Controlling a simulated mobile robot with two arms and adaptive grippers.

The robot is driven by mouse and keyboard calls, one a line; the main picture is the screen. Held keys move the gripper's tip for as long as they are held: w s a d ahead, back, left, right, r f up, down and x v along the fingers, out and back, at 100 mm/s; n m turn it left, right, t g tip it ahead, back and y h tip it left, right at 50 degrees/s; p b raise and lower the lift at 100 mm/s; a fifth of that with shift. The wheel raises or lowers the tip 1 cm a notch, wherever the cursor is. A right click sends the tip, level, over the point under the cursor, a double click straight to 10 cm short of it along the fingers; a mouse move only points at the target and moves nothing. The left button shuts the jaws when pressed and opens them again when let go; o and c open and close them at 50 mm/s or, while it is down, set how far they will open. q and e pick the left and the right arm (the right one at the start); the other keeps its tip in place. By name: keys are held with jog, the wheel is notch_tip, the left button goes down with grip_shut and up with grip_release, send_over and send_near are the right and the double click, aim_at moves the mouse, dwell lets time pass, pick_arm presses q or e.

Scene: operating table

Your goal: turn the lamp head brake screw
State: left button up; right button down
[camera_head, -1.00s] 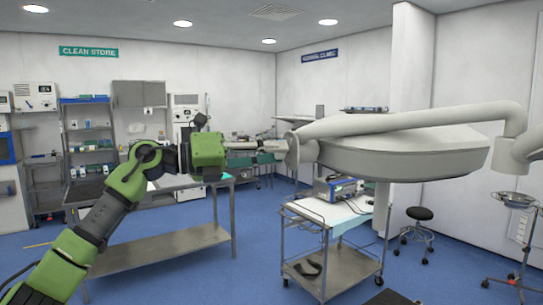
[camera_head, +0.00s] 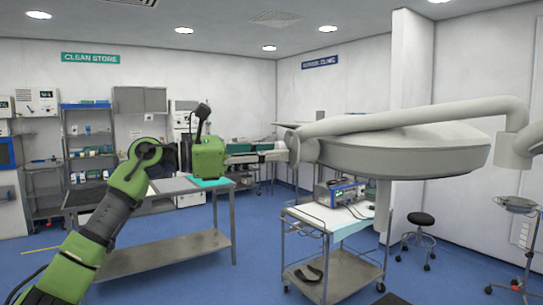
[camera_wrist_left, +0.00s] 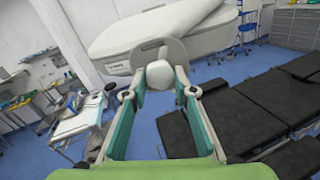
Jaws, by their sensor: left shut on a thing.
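The lamp head (camera_head: 400,152) is a large pale grey housing hanging from a thick arm at the right of the head view. It also shows at the top of the left wrist view (camera_wrist_left: 165,30). A rounded pale brake screw (camera_wrist_left: 160,74) sticks out from a grey disc at its end. My left gripper (camera_wrist_left: 161,80) is shut on the screw, with one finger pressed to each side. In the head view my left gripper (camera_head: 279,149) reaches from the left to the lamp's near end, and its fingers hide most of the screw. My right gripper is not in view.
A steel trolley (camera_head: 335,228) with a device on top stands below the lamp. A steel table (camera_head: 165,258) stands behind my left arm. A black padded operating table (camera_wrist_left: 255,115) lies at the right in the wrist view. A stool (camera_head: 420,222) stands farther back.

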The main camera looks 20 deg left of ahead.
pick_arm(q)
jog(key=shift+w+f+m+b, duration=0.1)
jog(key=shift+m+b, duration=0.25)
jog(key=shift+m, duration=1.75)
jog(key=o, duration=1.1)
jog(key=v, duration=1.2)
jog(key=shift+a, duration=0.1)
jog(key=shift+w, duration=0.1)
